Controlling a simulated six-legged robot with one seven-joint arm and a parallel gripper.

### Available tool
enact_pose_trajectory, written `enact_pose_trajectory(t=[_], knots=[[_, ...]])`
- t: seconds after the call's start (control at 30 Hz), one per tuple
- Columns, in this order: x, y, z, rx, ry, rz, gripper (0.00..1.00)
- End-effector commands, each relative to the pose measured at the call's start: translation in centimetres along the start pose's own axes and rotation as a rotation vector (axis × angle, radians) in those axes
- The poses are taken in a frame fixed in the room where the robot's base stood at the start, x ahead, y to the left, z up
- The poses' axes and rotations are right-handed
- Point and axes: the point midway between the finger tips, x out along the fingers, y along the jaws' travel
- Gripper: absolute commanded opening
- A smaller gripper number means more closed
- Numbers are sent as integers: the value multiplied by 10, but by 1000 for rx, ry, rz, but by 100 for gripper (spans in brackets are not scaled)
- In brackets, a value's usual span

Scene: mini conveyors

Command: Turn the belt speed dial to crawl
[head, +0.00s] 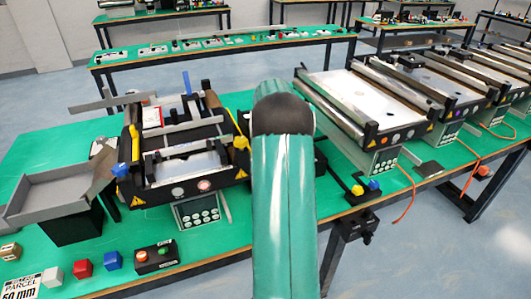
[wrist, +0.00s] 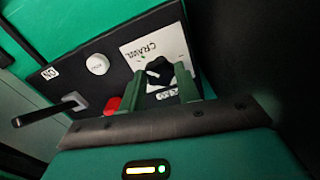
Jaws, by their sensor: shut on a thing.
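In the wrist view the belt speed dial (wrist: 157,66) is a small dark knob on a white plate (wrist: 137,53) marked CRAWL. A second, smaller label sits on its other side, too small to read surely. My gripper (wrist: 160,72) has its two green fingers on either side of the dial, shut on it. The fingers cover part of the knob, and I cannot tell which mark it points to. In the head view my green arm hides the gripper and the dial.
Beside the dial are a white round button (wrist: 97,63), a red part (wrist: 112,105) and a metal lever (wrist: 48,111). In the head view, mini conveyors (head: 365,95) stand right of my arm, and a grey tray (head: 50,190) and small cubes (head: 83,268) lie left.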

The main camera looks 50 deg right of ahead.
Motion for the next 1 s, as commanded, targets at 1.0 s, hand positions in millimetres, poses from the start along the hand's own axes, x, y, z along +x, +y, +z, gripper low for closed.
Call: enact_pose_trajectory(t=[1.0], knots=[[-100, 0, -1, -2, 6, 1, 54]])
